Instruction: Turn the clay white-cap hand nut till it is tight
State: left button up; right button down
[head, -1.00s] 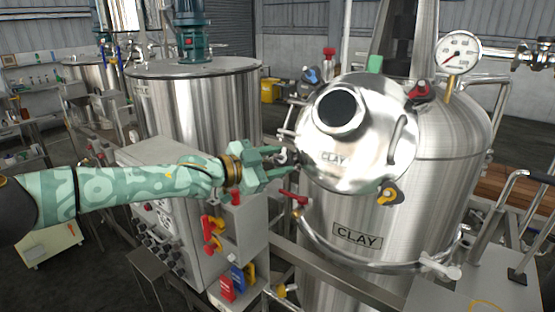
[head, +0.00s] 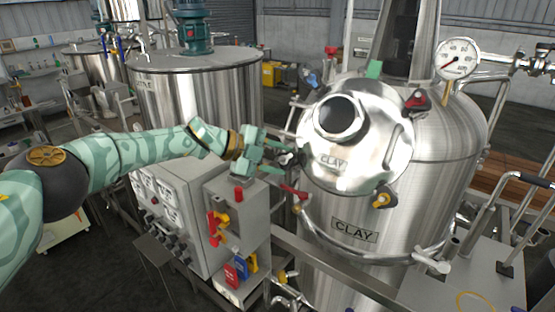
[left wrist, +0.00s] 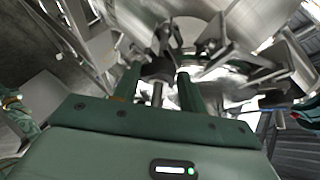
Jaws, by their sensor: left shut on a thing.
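My left gripper (head: 281,157) is at the left edge of the lid, shut on the white-cap hand nut. The nut is mostly hidden between the fingers in the head view. In the left wrist view, a dark nut body (left wrist: 157,70) sits between the two green fingers of my left gripper (left wrist: 158,82), with a metal rod below it. Its white cap and its tightness cannot be made out.
Other hand nuts ring the lid: blue (head: 311,78), green (head: 374,68), red (head: 415,97), yellow (head: 384,198) and a red-handled one (head: 295,191). A grey control box (head: 240,200) stands under my left forearm. A pressure gauge (head: 457,58) is at upper right.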

pick_arm(q)
jog(key=shift+d+m, duration=0.1)
jog(key=shift+m, duration=0.4)
jog(key=o, duration=1)
jog(key=shift+d+y, duration=0.1)
jog(key=shift+y, duration=0.2)
jog(key=b+v, duration=0.1)
jog(key=v, duration=0.7)
jog(key=b+v, duration=0.1)
jog(key=v, duration=0.7)
jog(key=shift+w+a+r+b, duration=0.1)
jog(key=shift+w+a+b, duration=0.05)
jog(key=shift+a+b, duration=0.15)
